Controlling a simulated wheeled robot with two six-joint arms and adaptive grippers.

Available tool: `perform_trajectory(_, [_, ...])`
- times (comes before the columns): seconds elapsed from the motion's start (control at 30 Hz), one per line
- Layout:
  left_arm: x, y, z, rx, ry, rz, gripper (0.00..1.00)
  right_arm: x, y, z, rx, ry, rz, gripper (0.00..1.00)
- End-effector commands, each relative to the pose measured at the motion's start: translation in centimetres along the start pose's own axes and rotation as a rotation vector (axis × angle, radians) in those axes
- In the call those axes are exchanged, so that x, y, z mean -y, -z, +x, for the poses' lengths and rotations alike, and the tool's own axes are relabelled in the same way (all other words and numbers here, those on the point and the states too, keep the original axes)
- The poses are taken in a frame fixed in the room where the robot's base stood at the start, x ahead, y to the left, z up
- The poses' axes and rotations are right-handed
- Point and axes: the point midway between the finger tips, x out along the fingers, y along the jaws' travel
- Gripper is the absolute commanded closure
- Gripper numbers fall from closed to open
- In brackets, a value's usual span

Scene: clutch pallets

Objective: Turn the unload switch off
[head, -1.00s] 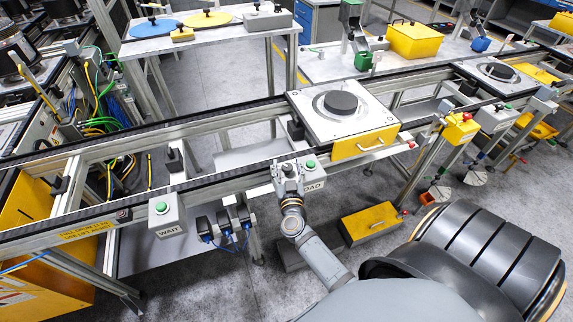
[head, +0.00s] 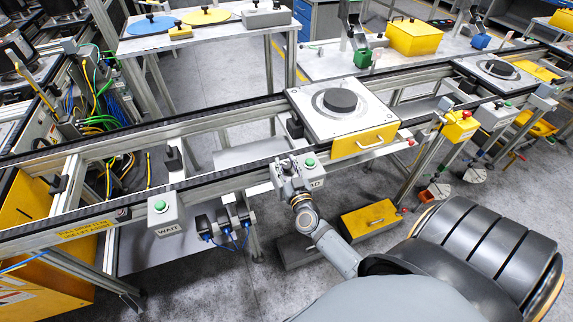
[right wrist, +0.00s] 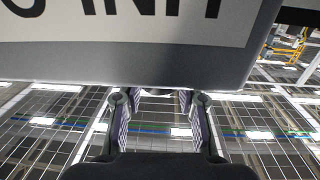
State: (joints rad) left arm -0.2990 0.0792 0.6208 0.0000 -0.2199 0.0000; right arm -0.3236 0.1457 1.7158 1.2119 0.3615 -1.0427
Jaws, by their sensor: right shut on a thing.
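The unload switch is on a grey box (head: 314,172) with a green button (head: 310,162) on the front rail of the conveyor; its label is mostly hidden by my gripper. My right gripper (head: 287,166) is at the left side of this box. In the right wrist view, the box's grey face (right wrist: 130,65) with large dark letters fills the top. There, the fingers of my right gripper (right wrist: 159,100) stand apart, with a small pale part of the switch (right wrist: 157,93) just visible between their tips. The switch's position is hidden. My left gripper is not in view.
A WAIT box (head: 165,215) with a green button is on the rail to the left. A pallet (head: 312,112) with a dark disc sits on the conveyor behind. A yellow box (head: 370,219) lies below, right of my arm.

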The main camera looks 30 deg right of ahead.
Motion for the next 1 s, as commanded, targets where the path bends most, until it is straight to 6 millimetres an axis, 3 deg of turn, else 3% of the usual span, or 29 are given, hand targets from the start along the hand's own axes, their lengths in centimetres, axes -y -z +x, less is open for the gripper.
perform_trajectory(0.17, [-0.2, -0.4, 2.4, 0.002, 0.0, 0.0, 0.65, -0.1, -0.7, 0.0, -0.002, 0.167, -0.011, 0.98])
perform_trajectory(0.6, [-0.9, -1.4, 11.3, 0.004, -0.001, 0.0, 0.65, 0.1, -1.2, -0.1, 0.0, 0.573, -0.02, 0.98])
perform_trajectory(1.0, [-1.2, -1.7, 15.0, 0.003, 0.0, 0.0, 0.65, 0.0, -0.5, 0.0, 0.004, 0.799, -0.007, 0.98])
